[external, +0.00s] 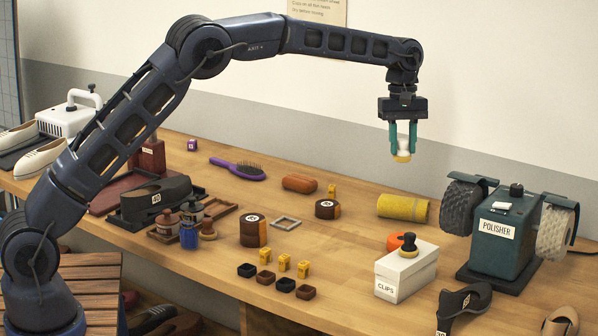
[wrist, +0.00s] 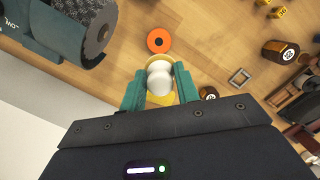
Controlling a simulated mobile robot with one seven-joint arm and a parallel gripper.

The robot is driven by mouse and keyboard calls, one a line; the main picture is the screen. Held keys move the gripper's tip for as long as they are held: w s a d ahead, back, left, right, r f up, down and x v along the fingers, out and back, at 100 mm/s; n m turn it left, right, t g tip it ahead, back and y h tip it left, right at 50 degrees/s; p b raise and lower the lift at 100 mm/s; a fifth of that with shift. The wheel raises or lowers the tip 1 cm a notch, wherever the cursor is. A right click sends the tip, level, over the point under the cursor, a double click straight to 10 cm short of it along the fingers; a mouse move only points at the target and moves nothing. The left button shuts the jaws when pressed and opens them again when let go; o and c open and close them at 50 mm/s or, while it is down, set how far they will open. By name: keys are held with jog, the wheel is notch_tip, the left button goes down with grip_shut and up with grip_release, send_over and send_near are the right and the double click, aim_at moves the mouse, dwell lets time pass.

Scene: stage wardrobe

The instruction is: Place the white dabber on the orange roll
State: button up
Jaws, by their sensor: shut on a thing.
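The white dabber (external: 402,156) has a white knob and a pale yellow pad facing down. My gripper (external: 402,145) is shut on it and holds it high above the table, with a teal finger on each side. The dabber's white knob (wrist: 159,76) also shows between the fingers in the wrist view. The orange roll (wrist: 160,40) lies flat on the table as a ring with a dark centre, ahead of the held dabber in that view. In the external view the orange roll (external: 393,240) is partly hidden by a white box and a black-knobbed dabber.
The white CLIPS box (external: 401,274) bears a black-knobbed dabber (external: 408,244). The polisher (external: 505,240) stands to the right. A yellow cloth roll (external: 403,208) lies behind the orange roll. Tins (external: 253,231) and yellow blocks (external: 284,263) stand to the left.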

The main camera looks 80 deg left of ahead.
jog(key=shift+w+d, duration=0.4)
jog(key=shift+d+f, duration=0.15)
jog(key=shift+f, duration=0.15)
notch_tip(320, 180, down, 19)
jog(key=shift+f, duration=0.15)
jog(key=shift+f, duration=0.15)
jog(key=o, duration=0.9)
jog(key=shift+o, duration=0.2)
notch_tip(320, 180, up, 12)
jog(key=a, duration=0.1)
jog(key=shift+a, duration=0.4)
